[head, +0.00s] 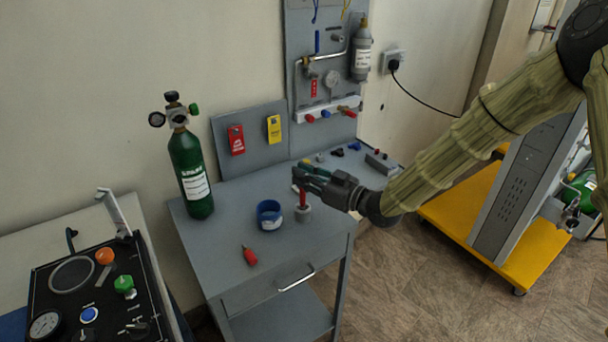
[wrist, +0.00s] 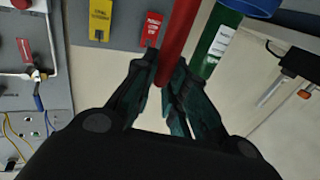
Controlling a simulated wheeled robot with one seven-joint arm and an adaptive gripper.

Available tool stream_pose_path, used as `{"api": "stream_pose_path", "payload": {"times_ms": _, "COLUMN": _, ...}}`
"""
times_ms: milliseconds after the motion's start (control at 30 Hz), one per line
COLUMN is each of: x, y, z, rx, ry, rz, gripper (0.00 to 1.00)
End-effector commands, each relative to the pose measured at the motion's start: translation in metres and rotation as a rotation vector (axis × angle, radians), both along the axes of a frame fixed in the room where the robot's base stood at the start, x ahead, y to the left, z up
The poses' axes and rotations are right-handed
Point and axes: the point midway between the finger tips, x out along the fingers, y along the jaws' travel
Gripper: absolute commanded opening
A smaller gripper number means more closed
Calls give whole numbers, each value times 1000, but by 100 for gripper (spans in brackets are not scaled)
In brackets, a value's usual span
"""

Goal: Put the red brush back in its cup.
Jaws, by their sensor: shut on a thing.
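The red brush (head: 303,198) is upright in my gripper (head: 299,178), and its red handle (wrist: 177,40) runs between the two fingers in the wrist view. My gripper (wrist: 158,72) is shut on it.
A red object (head: 249,256) lies near the front edge of the table (head: 215,250). A green cylinder (head: 190,165) stands at the back left. Small parts and a panel are behind my gripper.

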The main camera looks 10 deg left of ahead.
Motion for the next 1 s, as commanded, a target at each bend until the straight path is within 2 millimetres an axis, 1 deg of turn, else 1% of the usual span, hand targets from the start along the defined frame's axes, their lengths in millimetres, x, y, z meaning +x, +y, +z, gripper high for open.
{"api": "stream_pose_path", "payload": {"times_ms": 400, "x": 0, "y": 0, "z": -6, "rx": 1, "ry": -1, "rz": 1, "gripper": 0}}
{"api": "stream_pose_path", "payload": {"times_ms": 433, "x": 0, "y": 0, "z": -6, "rx": 1, "ry": -1, "rz": 1, "gripper": 16}}
{"api": "stream_pose_path", "payload": {"times_ms": 533, "x": 0, "y": 0, "z": -5, "rx": 1, "ry": -1, "rz": 1, "gripper": 34}}
{"api": "stream_pose_path", "payload": {"times_ms": 567, "x": 0, "y": 0, "z": -5, "rx": 1, "ry": -1, "rz": 1, "gripper": 35}}
{"api": "stream_pose_path", "payload": {"times_ms": 833, "x": 0, "y": 0, "z": -4, "rx": 1, "ry": -1, "rz": 1, "gripper": 35}}
{"api": "stream_pose_path", "payload": {"times_ms": 933, "x": 0, "y": 0, "z": 0, "rx": 0, "ry": -2, "rz": 1, "gripper": 35}}
{"api": "stream_pose_path", "payload": {"times_ms": 1000, "x": -2, "y": -6, "z": -3, "rx": 1, "ry": -1, "rz": 0, "gripper": 35}}
